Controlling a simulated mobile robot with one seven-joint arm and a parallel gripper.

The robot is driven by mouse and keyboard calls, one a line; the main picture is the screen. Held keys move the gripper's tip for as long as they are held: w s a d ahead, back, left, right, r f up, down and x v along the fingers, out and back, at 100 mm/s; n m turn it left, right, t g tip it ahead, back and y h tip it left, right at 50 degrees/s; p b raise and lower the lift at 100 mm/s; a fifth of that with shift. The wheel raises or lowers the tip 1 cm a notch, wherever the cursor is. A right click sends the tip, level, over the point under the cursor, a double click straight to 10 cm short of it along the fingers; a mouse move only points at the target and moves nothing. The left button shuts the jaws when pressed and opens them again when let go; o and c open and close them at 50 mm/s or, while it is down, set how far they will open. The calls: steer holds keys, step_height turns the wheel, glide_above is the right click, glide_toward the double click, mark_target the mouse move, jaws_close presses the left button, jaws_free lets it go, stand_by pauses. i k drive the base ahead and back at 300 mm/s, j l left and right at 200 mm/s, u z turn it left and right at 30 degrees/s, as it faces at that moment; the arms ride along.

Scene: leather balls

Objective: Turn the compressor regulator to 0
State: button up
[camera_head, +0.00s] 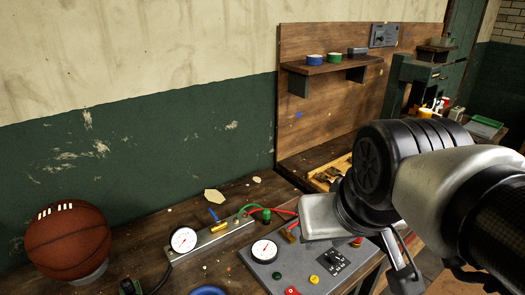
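A grey control box (300,268) sits at the front edge of the workbench. On it are a round white gauge (264,251), a dark dial plate (334,262), a yellow knob (314,279), a green button (277,275) and a red switch (292,291). Which one is the compressor regulator is not clear. A second gauge (183,240) stands by a metal manifold bar (220,236) to the left. My gripper (405,276) is at the right, beside the box and apart from the dial plate. Its fingertips are not clear. My arm hides the bench behind it.
A basketball (68,240) rests on a stand at far left. Red and green hoses (283,212) run between manifold and box. A blue ring (207,291) lies at the front. A wooden tray (322,178) and shelf (333,66) are behind.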

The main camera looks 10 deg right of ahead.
mark_target(334, 259)
steer(key=z, duration=0.5)
steer(key=l+z, duration=0.25)
steer(key=l, duration=0.25)
